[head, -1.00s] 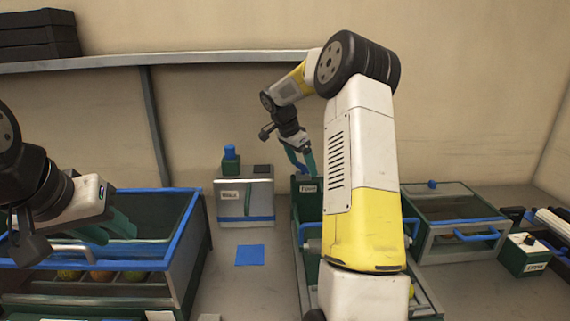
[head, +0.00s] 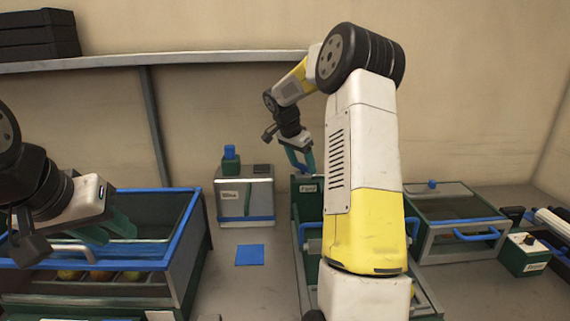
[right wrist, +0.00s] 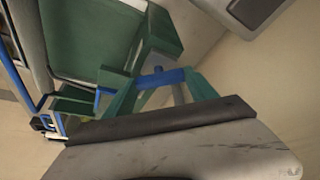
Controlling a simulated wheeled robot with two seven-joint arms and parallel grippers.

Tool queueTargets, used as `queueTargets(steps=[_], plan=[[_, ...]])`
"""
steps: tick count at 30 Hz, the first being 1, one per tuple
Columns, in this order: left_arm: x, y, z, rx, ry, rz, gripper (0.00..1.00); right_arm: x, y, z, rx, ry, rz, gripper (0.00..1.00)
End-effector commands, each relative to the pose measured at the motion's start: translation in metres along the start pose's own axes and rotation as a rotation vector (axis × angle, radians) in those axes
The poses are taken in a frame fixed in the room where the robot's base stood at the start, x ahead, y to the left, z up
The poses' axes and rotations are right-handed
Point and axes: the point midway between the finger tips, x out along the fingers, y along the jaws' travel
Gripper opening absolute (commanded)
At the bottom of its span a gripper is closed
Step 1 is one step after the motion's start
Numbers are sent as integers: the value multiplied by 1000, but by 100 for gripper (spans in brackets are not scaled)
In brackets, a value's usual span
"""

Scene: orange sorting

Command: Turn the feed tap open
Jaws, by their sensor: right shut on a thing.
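The feed tap's blue handle (right wrist: 155,79) shows in the right wrist view as a bar with a round blue pivot, beside a green housing. My right gripper (right wrist: 165,88) has its teal fingers on either side of the bar and is shut on it. In the head view my right gripper (head: 301,167) is over the green box labelled Feed (head: 307,188); the handle cannot be made out there. My left gripper (head: 117,238) is open and empty, above the blue-rimmed crate (head: 187,232) at the left.
A grey box with a blue knob (head: 245,199) stands left of the feed box, with a blue square (head: 249,255) on the table before it. A lidded bin with a blue handle (head: 478,236) and a small green control box (head: 525,257) stand at right.

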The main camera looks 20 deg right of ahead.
Motion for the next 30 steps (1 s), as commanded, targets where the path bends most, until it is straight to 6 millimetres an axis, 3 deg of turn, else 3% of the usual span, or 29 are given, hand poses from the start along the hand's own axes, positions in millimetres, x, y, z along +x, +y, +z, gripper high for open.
queueTargets(steps=[18, 30], plan=[[0, 0, 0, 0, 0, 0, 34, -1, 3, -2, -513, 2, -217, 25], [0, 0, 0, 0, 0, 0, 34, 0, 4, -3, -755, 3, -315, 25]])
